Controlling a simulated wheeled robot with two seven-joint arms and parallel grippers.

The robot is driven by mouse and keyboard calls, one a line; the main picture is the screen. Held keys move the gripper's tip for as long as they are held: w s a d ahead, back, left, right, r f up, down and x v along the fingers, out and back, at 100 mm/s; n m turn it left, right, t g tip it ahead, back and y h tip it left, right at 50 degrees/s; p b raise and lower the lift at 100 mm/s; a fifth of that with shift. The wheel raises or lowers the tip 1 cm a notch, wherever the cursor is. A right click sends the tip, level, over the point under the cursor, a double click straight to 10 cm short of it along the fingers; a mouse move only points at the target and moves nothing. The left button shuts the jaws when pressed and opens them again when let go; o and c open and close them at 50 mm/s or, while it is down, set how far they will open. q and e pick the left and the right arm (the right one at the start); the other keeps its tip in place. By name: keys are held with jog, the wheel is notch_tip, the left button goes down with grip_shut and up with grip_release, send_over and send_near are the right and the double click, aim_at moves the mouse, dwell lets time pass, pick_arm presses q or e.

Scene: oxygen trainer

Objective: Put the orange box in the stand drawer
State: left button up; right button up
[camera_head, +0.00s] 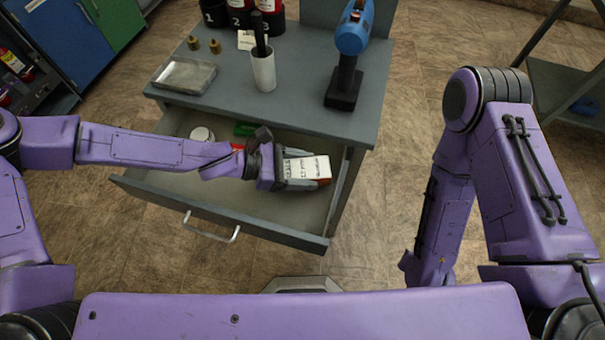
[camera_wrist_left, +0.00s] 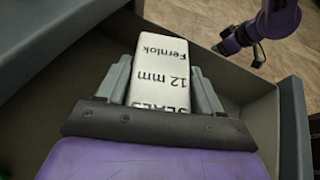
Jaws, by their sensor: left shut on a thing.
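The orange box (camera_head: 307,168) shows a white printed label face and an orange end in the head view. In the left wrist view the box (camera_wrist_left: 160,75) shows only its white face with black lettering. My left gripper (camera_head: 302,169) is shut on it, with one finger on each side (camera_wrist_left: 165,85). The stand drawer (camera_head: 175,187) is pulled open. The box is over the right part of the drawer; its height above the drawer floor is hard to tell. My right gripper (camera_wrist_left: 240,42) appears small and dark in the left wrist view, its fingers unclear.
The stand top (camera_head: 300,100) carries a blue drill (camera_head: 352,40), a white cup with a black-handled tool (camera_head: 263,72) and a metal tray (camera_head: 184,76). Inside the drawer, a round white item (camera_head: 202,134) and a green item (camera_head: 244,129) lie at the back.

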aim_at(303, 176)
pick_arm(q)
notch_tip(303, 176, down, 3)
jog(key=shift+w+f, duration=0.1)
jog(key=shift+f, duration=0.2)
jog(key=o, duration=1.1)
jog(key=shift+r, duration=0.25)
jog(key=p+v, duration=0.1)
jog(key=v, duration=0.9)
jog(key=shift+a+r, duration=0.15)
jog(key=shift+a, duration=0.2)
jog(key=shift+a+r+p, duration=0.1)
jog(key=shift+a+p, duration=0.2)
jog(key=shift+a, duration=0.3)
